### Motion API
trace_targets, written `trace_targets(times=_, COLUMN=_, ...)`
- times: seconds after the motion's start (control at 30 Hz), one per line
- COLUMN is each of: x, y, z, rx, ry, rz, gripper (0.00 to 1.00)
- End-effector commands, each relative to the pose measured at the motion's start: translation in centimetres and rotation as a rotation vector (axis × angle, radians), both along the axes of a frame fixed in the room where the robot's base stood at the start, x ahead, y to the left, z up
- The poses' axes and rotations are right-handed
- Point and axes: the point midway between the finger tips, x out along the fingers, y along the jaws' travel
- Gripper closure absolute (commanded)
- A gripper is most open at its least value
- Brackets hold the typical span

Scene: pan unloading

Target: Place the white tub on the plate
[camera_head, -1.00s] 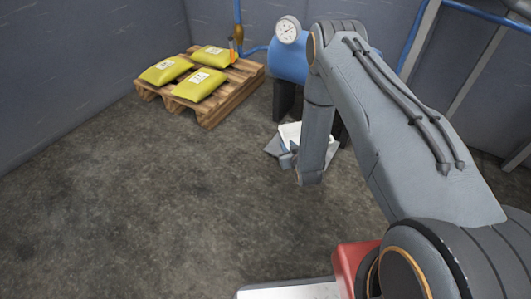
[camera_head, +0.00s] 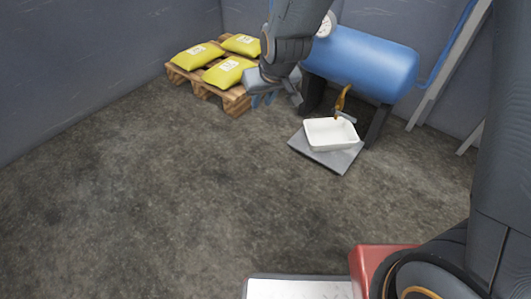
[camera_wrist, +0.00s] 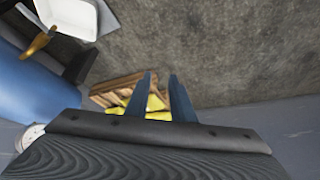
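The white tub (camera_head: 332,133) is a shallow open tray, upright and apparently empty. It sits on the grey plate (camera_head: 322,158) on the floor, towards the plate's back edge. In the wrist view the tub (camera_wrist: 72,14) is at the top left, partly cut off, with a corner of the plate (camera_wrist: 109,21) beside it. My gripper (camera_head: 263,101) is up and to the left of the tub, well apart from it. In the wrist view its two blue fingers (camera_wrist: 160,76) are parted with nothing between them.
A blue tank (camera_head: 362,62) on dark legs stands behind the tub, with a brass tap (camera_head: 342,98) just above the tub's back. A wooden pallet (camera_head: 236,103) with yellow bags (camera_head: 229,71) is behind my gripper. The floor in front and left is clear.

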Motion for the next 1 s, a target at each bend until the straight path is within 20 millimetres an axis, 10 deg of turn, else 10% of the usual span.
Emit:
trace_targets(times=0.3, x=-14.6, y=1.0, z=7.9, rx=-0.029, ry=0.208, rz=0.087, gripper=0.78)
trace_targets(times=0.6, x=-27.0, y=-1.2, z=11.7, rx=-0.071, ry=0.384, rz=0.166, gripper=0.78)
trace_targets(times=1.0, x=-30.3, y=-2.2, z=12.3, rx=-0.087, ry=0.434, rz=0.188, gripper=0.78)
